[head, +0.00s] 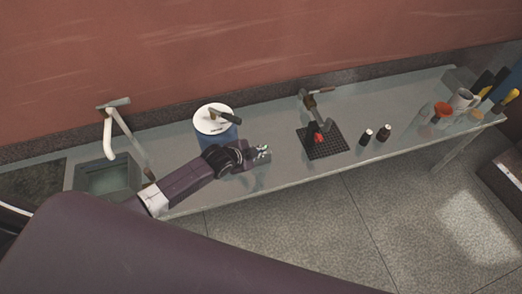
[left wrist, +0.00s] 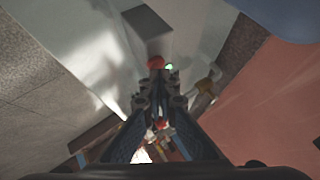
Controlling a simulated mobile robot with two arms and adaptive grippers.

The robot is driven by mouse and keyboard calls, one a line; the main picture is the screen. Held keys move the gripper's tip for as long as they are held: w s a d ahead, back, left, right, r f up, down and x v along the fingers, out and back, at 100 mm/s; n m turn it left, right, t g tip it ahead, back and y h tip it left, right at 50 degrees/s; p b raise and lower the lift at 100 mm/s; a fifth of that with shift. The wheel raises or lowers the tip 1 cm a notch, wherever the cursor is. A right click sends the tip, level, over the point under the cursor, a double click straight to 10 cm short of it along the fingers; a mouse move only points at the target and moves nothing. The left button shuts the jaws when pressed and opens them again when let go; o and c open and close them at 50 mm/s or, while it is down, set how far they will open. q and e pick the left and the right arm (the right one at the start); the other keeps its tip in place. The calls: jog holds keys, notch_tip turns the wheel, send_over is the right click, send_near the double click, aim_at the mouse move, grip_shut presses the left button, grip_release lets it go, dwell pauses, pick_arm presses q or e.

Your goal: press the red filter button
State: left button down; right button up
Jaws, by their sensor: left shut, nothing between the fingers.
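A small red part (head: 319,137) shows at the foot of a dark tap-like device (head: 314,108) that stands on a black grid mat (head: 330,151) on the counter. It looks like the red button, but it is small. My left gripper (head: 263,153) is shut and empty, to the left of the mat and near the blue drum. In the left wrist view the closed fingers (left wrist: 158,85) point towards a round red thing (left wrist: 155,62) with a small green light (left wrist: 169,67) beside it. I cannot tell whether the fingertips touch it. My right gripper is not in view.
A blue drum (head: 217,143) with a white lid stands behind my left arm. Two small dark bottles with white caps (head: 366,137) stand right of the mat. A sink (head: 105,177) is at the left; cups and tools (head: 463,99) are at the far right.

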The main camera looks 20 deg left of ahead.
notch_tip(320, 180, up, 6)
jog(key=p, duration=0.6)
dwell(0.4)
dwell(1.1)
